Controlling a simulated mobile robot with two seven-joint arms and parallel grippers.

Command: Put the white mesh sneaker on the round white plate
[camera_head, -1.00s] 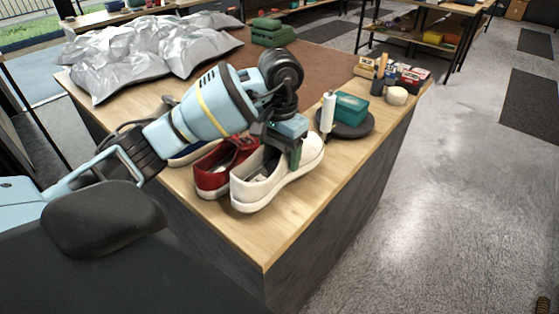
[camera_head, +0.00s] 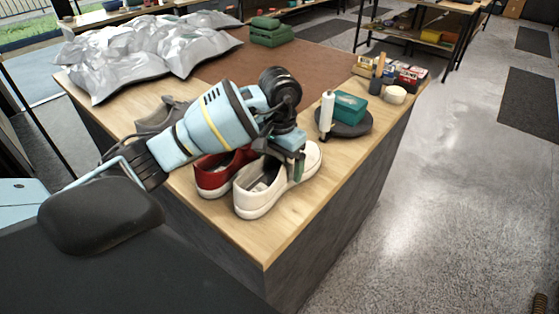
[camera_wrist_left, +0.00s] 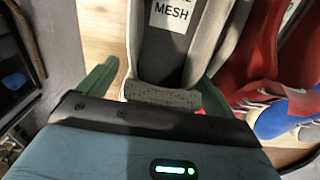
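The white sneaker (camera_head: 262,197) stands on the wooden table top near its front corner, toe pointing to the back right. My left gripper (camera_head: 288,163) reaches over its front part, with a green finger showing on the near side. A narrow gap shows beside the left finger. A label reading "MESH" (camera_wrist_left: 172,13) lies inside the shoe. I see no round white plate. My right gripper is not in view.
A red shoe (camera_head: 212,178) stands close left of the white one, a grey shoe (camera_head: 158,119) beyond. A dark round disc (camera_head: 362,130) carries a teal box (camera_head: 350,106) and white bottle (camera_head: 327,108). Silver bags (camera_head: 150,45) fill the back left. The front right table strip is clear.

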